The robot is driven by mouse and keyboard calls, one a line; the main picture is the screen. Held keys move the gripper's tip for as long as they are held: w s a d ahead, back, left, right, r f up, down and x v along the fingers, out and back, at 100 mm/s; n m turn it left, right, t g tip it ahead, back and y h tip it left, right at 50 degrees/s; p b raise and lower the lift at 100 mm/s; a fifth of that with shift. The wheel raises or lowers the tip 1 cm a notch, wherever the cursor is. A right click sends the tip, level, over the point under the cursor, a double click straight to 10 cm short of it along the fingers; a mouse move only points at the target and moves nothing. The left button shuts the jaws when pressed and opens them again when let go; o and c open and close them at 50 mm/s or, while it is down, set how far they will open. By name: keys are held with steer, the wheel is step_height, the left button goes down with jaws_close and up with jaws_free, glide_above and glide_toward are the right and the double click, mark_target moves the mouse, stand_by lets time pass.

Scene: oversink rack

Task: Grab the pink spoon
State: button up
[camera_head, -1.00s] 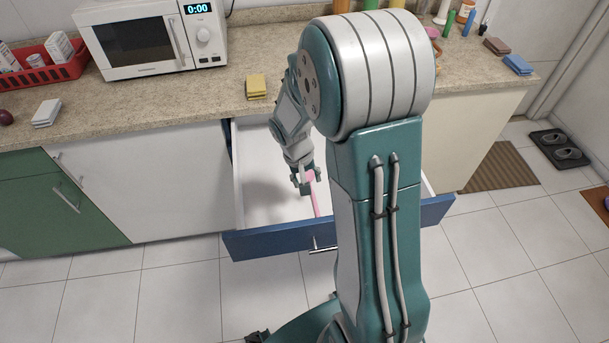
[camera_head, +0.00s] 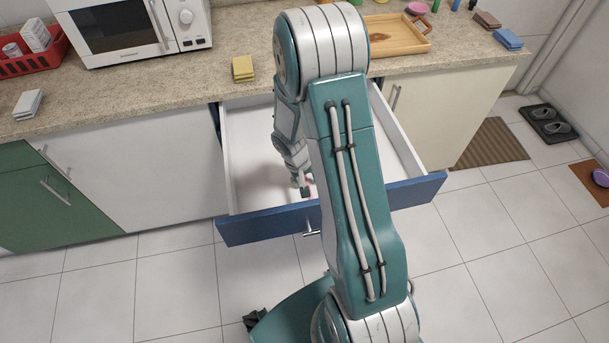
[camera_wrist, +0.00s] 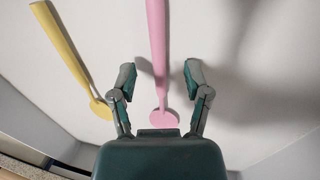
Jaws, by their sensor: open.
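The pink spoon (camera_wrist: 158,50) lies on the white floor of the open blue-fronted drawer (camera_head: 330,208). In the wrist view its long handle runs up out of the picture, and its round end is close to my gripper's palm. My gripper (camera_wrist: 160,75) is open, with one finger on each side of the spoon and a gap on both sides. My arm hides part of the drawer.
A yellow spoon (camera_wrist: 66,50) lies in the drawer to the left of the pink one. Drawer walls surround my gripper. The counter above holds a microwave (camera_head: 130,28), a yellow sponge (camera_head: 243,68) and a wooden tray (camera_head: 398,38). The drawer's right part looks empty.

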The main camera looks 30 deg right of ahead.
steer(key=shift+f, duration=0.15)
jaws_close()
